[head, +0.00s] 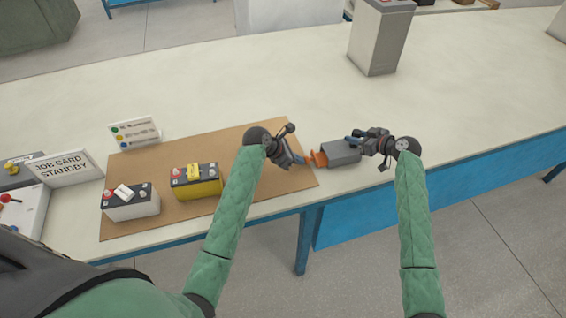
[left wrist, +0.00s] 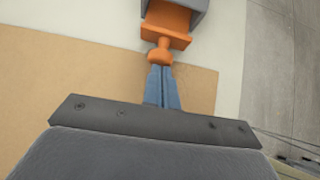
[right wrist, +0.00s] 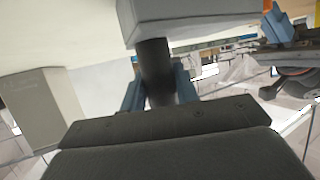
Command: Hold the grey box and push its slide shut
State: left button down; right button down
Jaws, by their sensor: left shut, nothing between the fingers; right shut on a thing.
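The grey box (head: 342,153) is near the table's front edge, with its orange slide (head: 319,159) sticking out of its left end. My right gripper (head: 361,138) is shut on the box's dark handle (right wrist: 155,75), which shows between the blue fingers in the right wrist view under the box (right wrist: 190,12). My left gripper (head: 303,160) is shut and empty, left of the slide. In the left wrist view its closed fingertips (left wrist: 161,72) are at the slide's round orange knob (left wrist: 158,54), touching it or very close. The slide's inner part is hidden inside the box.
A brown mat (head: 240,197) bears a yellow battery (head: 205,188) and a white and black battery (head: 133,208). A job card sign (head: 65,168) stands at the left. A tall grey block (head: 378,45) stands behind the box. The table right of my right gripper is clear.

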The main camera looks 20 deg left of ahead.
aim_at(308, 158)
pick_arm(q)
jog(key=shift+w+d, duration=0.35)
jog(key=shift+d, duration=0.2)
jog(key=shift+w+d, duration=0.35)
jog(key=shift+d, duration=0.2)
jog(key=shift+w+d+r, duration=0.1)
jog(key=shift+d, duration=0.1)
pick_arm(e)
jog(key=shift+a, duration=0.15)
jog(key=shift+s, duration=0.1)
pick_arm(q)
jog(key=shift+s+a, duration=0.25)
jog(key=shift+a, duration=0.05)
jog(key=a, duration=0.1)
jog(key=s+a, duration=0.2)
jog(key=shift+s+a+r, duration=0.2)
jog(key=shift+a+r, duration=0.05)
jog(key=shift+r, duration=0.1)
jog(key=v, duration=0.9)
jog(key=shift+f, duration=0.1)
